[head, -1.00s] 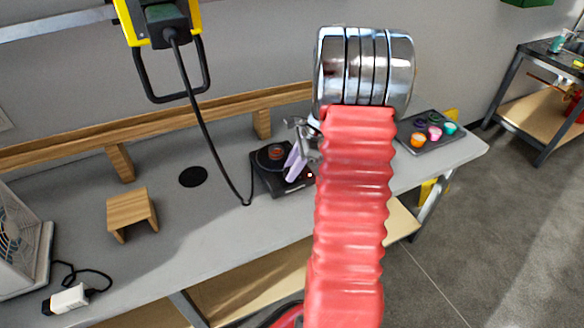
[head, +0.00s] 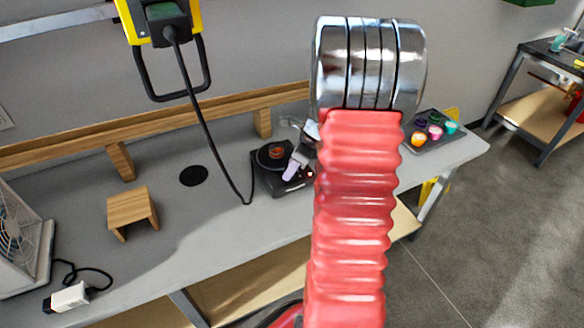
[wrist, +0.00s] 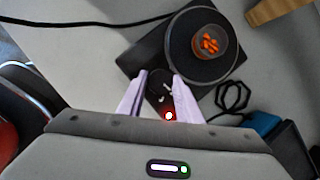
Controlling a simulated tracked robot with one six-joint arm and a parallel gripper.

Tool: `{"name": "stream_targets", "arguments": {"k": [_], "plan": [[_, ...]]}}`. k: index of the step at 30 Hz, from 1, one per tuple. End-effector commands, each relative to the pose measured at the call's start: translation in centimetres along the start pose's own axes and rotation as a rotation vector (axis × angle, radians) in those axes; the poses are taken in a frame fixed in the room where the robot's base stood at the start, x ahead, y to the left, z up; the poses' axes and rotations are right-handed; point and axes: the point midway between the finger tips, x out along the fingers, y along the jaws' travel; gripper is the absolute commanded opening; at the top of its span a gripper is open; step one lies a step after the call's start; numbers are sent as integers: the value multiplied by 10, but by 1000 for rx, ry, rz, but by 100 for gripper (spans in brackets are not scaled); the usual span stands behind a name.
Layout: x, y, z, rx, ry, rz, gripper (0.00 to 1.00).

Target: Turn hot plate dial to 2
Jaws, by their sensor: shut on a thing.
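The hot plate (head: 270,181) is a black unit with a round plate on the grey workbench, and its plate also shows in the wrist view (wrist: 187,67). Its dial (wrist: 158,91) is a small black knob with white marks on the front part. My gripper (wrist: 159,80) is shut on the dial, with a pale lilac finger on each side of it. In the head view my gripper (head: 291,171) reaches the front of the hot plate, and my arm hides the right side. A red light (wrist: 169,116) glows beside the dial. The number set cannot be read.
A container with orange pieces (wrist: 208,43) stands on the plate. A black cord (head: 205,125) hangs down to the bench. A wooden stand (head: 132,210) is at left, and a tray of coloured cups (head: 424,148) at right.

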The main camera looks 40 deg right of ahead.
Motion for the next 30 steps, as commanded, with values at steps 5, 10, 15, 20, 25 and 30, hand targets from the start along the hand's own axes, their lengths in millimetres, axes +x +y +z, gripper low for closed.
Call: {"name": "stream_targets", "arguments": {"k": [5, 10, 15, 20, 25, 30], "plan": [[0, -1, 2, -2, -2, -3, 9], [0, -1, 1, -2, -2, -2, 43], [0, 0, 1, -2, -1, -1, 50], [0, 0, 1, -2, -1, 0, 50], [-6, -1, 1, -1, -1, -1, 50], [-24, -1, 1, -2, -2, -3, 50]]}}
